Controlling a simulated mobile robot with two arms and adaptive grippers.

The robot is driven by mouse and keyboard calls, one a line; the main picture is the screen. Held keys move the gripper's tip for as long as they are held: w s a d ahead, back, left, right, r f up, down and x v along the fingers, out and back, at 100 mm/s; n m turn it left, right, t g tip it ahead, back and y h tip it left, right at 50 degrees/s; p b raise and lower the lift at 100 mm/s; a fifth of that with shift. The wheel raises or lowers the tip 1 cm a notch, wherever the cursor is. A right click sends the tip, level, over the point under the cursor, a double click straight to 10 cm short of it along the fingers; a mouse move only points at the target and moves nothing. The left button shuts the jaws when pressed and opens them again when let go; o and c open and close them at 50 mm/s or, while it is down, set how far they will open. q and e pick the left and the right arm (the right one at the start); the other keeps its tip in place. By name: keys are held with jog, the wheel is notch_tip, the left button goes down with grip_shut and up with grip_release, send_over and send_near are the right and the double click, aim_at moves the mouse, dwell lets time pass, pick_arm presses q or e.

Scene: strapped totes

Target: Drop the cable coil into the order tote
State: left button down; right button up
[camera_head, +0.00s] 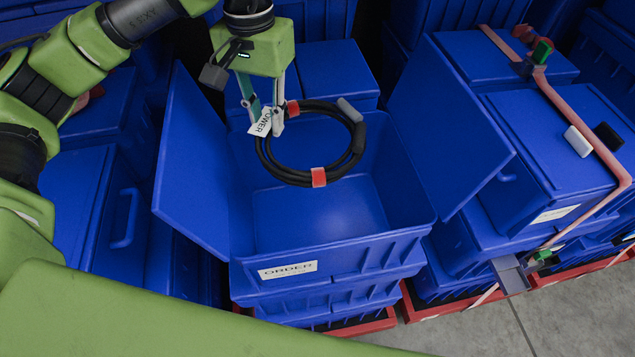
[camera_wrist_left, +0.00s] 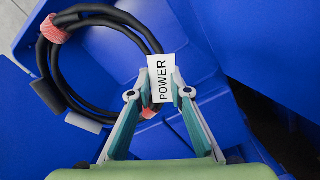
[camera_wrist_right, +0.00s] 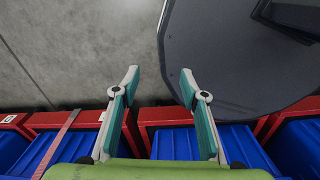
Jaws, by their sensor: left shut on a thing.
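The black cable coil (camera_head: 357,150) has red wraps and a white tag reading "POWER". My left gripper (camera_head: 271,120) is shut on the coil at its tagged side and holds it over the open order tote (camera_head: 330,254). The tote is blue, labelled "ORDER", with its two lid flaps spread to left and right. Its visible floor looks empty. In the left wrist view the fingers (camera_wrist_left: 161,95) close at the tag, and the coil (camera_wrist_left: 97,15) hangs beyond them. My right gripper (camera_wrist_right: 156,85) is open and empty in the right wrist view, away from the tote.
Closed blue totes stand around the order tote. A strapped stack (camera_head: 565,140) at the right carries a pink strap (camera_head: 560,97) and small blocks. Grey floor (camera_head: 560,315) shows at the lower right. Red pallets (camera_wrist_right: 160,113) line the right wrist view.

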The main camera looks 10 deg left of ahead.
pick_arm(q)
jog(key=f+b, duration=0.1)
jog(key=f, duration=0.2)
jog(key=shift+w+f, duration=0.1)
jog(key=shift+w, duration=0.1)
jog(key=c, duration=2.1)
grip_release()
jog(key=shift+c, duration=0.2)
jog(key=o, duration=0.4)
jog(key=shift+a, duration=0.1)
jog(key=shift+c, duration=0.2)
notch_tip(320, 180, up, 12)
jog(key=shift+r, duration=0.1)
pick_arm(e)
jog(key=w, duration=0.1)
jog(key=w+f, duration=0.1)
jog(key=w+a, duration=0.1)
jog(key=shift+f, duration=0.25)
pick_arm(q)
jog(key=shift+s, duration=0.1)
pick_arm(e)
jog(key=shift+s, duration=0.15)
